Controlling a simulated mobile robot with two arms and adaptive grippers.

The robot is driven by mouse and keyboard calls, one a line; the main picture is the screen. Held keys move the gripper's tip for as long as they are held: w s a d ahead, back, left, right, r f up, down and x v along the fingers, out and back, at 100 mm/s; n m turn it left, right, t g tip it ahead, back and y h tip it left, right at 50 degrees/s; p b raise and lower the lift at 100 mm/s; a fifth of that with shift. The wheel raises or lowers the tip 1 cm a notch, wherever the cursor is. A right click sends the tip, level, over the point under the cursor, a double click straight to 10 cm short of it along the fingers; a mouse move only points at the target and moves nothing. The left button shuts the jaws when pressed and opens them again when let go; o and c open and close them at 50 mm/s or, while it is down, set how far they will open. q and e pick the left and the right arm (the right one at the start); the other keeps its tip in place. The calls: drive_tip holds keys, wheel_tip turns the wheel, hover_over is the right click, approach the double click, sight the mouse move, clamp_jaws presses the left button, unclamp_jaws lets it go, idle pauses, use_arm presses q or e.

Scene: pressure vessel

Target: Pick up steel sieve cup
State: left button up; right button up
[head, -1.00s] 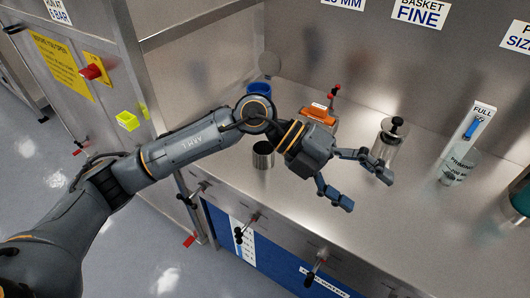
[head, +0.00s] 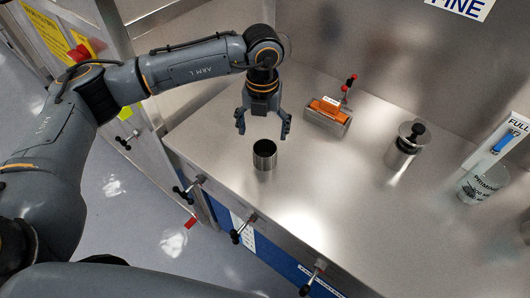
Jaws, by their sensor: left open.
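The steel sieve cup (head: 265,160) looks like a small open-topped steel cylinder with a dark inside. It stands upright on the steel bench (head: 300,195), left of the middle in the head view. My left gripper (head: 262,134) is open, pointing down, with nothing between its fingers. It is just above and behind the cup in the picture, with one finger to each side. The fingers look apart from the cup; the exact height gap is hard to tell. My right gripper is not in view.
A steel canister with a black knob (head: 405,146) and a clear printed beaker (head: 482,183) stand further right. Black-handled valves (head: 243,230) line the bench's front edge. The bench right of the cup is clear.

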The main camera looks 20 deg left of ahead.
sight(265, 145)
use_arm(q)
drive_tip(key=f+p, duration=0.1)
drive_tip(key=f, duration=0.1)
drive_tip(key=f+p, duration=0.1)
drive_tip(key=f, duration=0.2)
drive_tip(key=shift+w+d+f, duration=0.15)
drive_tip(key=shift+d+f, duration=0.05)
drive_tip(key=shift+f, duration=0.5)
drive_tip(key=shift+c, duration=0.6)
drive_tip(key=c, duration=1.4)
drive_tip(key=shift+c, duration=0.2)
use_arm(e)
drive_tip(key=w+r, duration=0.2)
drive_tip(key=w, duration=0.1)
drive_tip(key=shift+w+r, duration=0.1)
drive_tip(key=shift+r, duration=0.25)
